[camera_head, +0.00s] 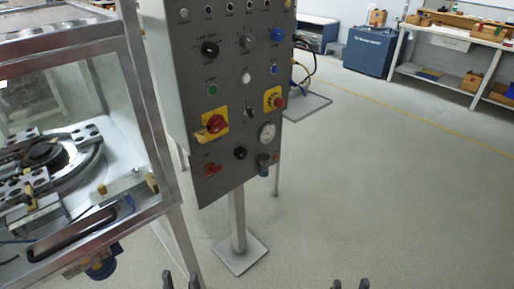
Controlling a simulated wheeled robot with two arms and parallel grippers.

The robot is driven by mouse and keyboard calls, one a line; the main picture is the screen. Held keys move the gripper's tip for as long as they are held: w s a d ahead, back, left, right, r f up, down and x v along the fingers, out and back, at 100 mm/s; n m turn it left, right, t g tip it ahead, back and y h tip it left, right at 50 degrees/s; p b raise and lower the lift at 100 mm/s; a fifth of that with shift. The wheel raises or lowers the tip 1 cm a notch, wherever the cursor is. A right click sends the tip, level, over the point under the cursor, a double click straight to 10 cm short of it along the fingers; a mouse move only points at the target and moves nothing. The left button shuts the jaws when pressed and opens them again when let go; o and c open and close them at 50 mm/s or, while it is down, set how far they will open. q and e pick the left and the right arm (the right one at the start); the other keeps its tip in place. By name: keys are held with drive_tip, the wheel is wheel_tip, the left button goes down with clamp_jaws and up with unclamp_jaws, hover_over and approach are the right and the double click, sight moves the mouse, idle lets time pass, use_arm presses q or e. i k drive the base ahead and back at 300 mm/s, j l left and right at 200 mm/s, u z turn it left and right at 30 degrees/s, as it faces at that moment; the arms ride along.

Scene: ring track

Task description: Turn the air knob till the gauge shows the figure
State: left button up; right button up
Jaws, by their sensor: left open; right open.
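A grey control panel (225,110) stands on a post in the upper middle of the head view. A round white-faced gauge (267,132) sits at its lower right; its needle and figures are too small to read. Just below the gauge is a small dark regulator-like knob (264,160), which may be the air knob. A black knob (240,153) sits to its left. My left gripper (181,282) and my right gripper (350,284) show only as fingertips at the bottom edge. Both are open and empty, well below the panel and touching nothing.
A metal-framed glass enclosure (150,110) with a round fixture inside stands at the left, close to the panel. The panel's post ends in a flat foot plate (241,255). A blue cabinet (370,50) and a workbench (450,40) are far back. The floor at right is clear.

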sight(240, 153)
drive_tip(key=i+l+z, duration=0.15)
drive_tip(key=i+l, duration=0.8)
drive_tip(key=l, duration=0.1)
